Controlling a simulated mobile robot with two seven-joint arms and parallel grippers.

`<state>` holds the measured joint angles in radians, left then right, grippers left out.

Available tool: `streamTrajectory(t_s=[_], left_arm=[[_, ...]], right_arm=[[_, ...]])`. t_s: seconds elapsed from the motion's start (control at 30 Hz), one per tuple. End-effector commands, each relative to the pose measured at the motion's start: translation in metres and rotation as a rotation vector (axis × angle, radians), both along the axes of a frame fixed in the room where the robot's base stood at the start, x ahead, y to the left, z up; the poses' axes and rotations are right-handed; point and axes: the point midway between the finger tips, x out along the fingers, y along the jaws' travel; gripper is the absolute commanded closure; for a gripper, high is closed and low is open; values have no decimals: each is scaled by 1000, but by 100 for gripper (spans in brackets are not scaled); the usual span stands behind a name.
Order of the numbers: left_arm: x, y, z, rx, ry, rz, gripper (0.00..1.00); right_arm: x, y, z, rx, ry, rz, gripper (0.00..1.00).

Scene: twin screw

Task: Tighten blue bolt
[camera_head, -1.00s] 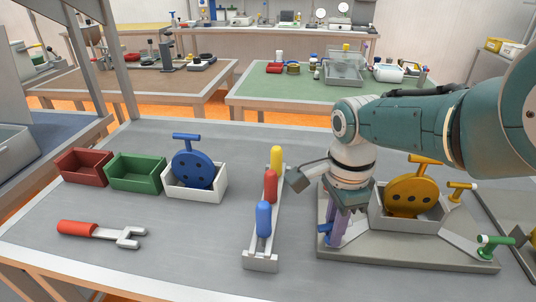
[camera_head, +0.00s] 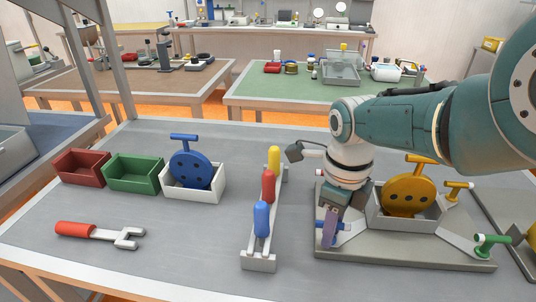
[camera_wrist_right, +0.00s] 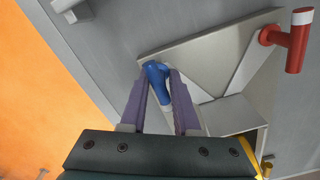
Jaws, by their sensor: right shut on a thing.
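The blue bolt (camera_head: 345,226) has a T-shaped handle and stands at the near left corner of the grey base plate (camera_head: 400,255). My right gripper (camera_head: 329,238) points down over that corner, shut on the blue bolt's handle. In the right wrist view the blue bolt (camera_wrist_right: 157,74) sits between the two purple fingers of my right gripper (camera_wrist_right: 161,84). The bolt's lower part is mostly hidden by the fingers in the head view. My left gripper is not in view.
A yellow bolt (camera_head: 458,187) and a green bolt (camera_head: 490,241) stand on the plate's right side; a red bolt (camera_wrist_right: 297,42) shows in the wrist view. A yellow disc (camera_head: 408,197) sits in the middle box. Left stand a rack (camera_head: 259,262), bins and a red-handled wrench (camera_head: 76,229).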

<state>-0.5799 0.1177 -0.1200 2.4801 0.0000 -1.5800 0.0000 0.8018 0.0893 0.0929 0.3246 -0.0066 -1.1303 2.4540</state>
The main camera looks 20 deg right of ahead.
Motion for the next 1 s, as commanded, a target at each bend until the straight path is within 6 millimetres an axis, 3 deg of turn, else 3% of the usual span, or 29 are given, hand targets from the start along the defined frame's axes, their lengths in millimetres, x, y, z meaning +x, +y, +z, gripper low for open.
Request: streamTrajectory(t_s=[0.73,0.77,0.9,1.0], left_arm=[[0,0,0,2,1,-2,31],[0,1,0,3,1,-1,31],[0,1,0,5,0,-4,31],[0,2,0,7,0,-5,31]], right_arm=[[0,0,0,2,0,-102,100],[0,0,-1,2,0,-102,66],[0,0,-1,2,0,-100,53],[0,0,0,2,0,-98,53]])
